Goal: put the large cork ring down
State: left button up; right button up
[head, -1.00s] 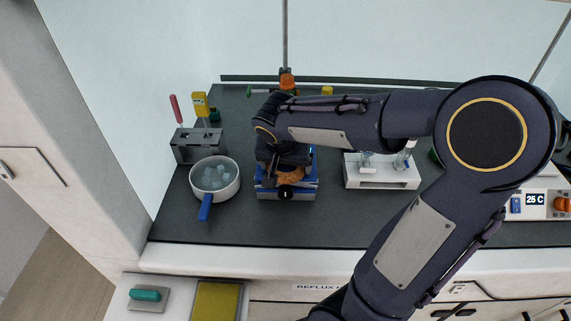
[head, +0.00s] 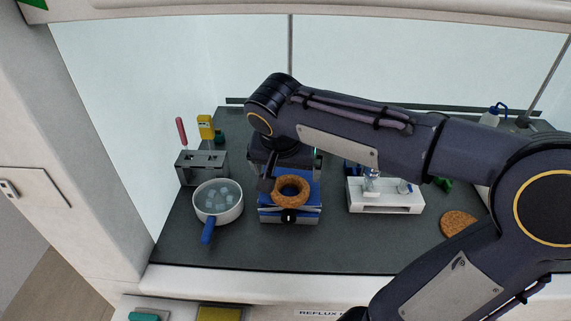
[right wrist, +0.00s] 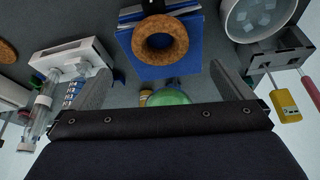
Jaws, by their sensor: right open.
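The large cork ring (head: 291,191) lies flat on top of the blue lab jack (head: 306,211). In the right wrist view the cork ring (right wrist: 160,40) rests on the jack's blue plate (right wrist: 190,66), its hole clear. My right gripper (right wrist: 160,88) is open and empty, with its two fingers wide apart and the ring beyond them, not touching. In the head view the right gripper (head: 278,172) is above and behind the ring, partly hidden by its own arm. My left gripper is not in view.
A white pan of ice (head: 218,198) with a blue handle stands left of the jack. A grey tool rack (head: 202,169) is behind it. A white glassware stand (head: 387,196) is right of the jack. A flat cork piece (head: 458,223) lies farther right. The front bench strip is clear.

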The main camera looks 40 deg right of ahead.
jog(key=s+a+f+n+t+y, duration=0.1)
jog(key=s+a+f+n+y, duration=0.2)
jog(key=s, duration=0.4)
jog(key=s+a+f+n+t+y, duration=0.1)
jog(key=s+a+f+n+y, duration=0.3)
jog(key=s+a+f+n, duration=0.1)
jog(key=shift+s+a+t, duration=0.3)
jog(key=shift+s+a, duration=0.6)
jog(key=shift+a, duration=0.15)
